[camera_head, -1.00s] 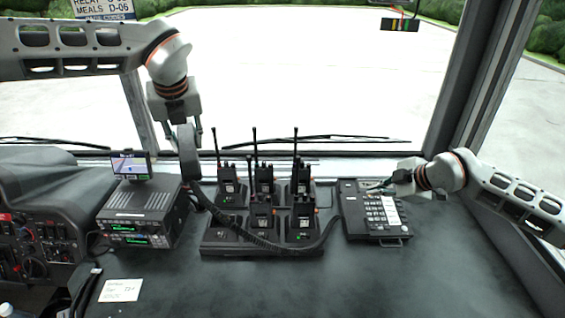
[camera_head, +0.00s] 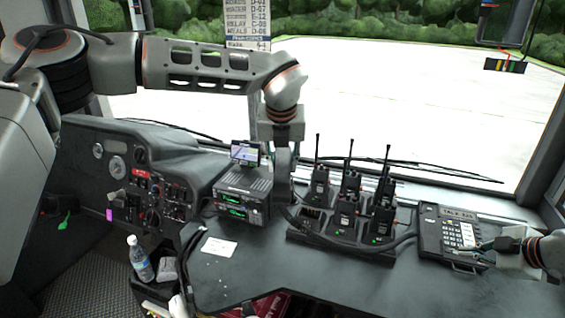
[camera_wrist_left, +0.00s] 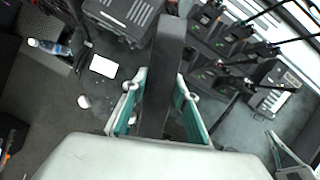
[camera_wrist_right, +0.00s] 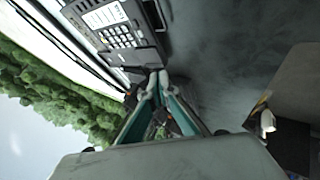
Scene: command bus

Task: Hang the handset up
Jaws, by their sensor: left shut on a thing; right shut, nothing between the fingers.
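The dark handset (camera_head: 286,180) hangs roughly upright below my left gripper (camera_head: 285,148), between the radio unit and the charger rack. My left gripper is shut on it; the left wrist view shows the handset (camera_wrist_left: 170,60) as a long dark bar between the fingers. A coiled cord (camera_head: 325,241) runs from it along the front of the rack toward the telephone base (camera_head: 430,240). The base, with white keys, lies flat on the dashboard. My right gripper (camera_head: 478,250) is shut and empty at the base's front right edge; the base also shows in the right wrist view (camera_wrist_right: 122,58).
A charger rack (camera_head: 305,236) with several upright handheld radios (camera_head: 345,210) stands between handset and base. A radio unit (camera_head: 245,185) with a small screen (camera_head: 244,152) is left of the handset. A white note (camera_head: 219,246) and a bottle (camera_head: 140,262) are at front left. The front dashboard is mostly clear.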

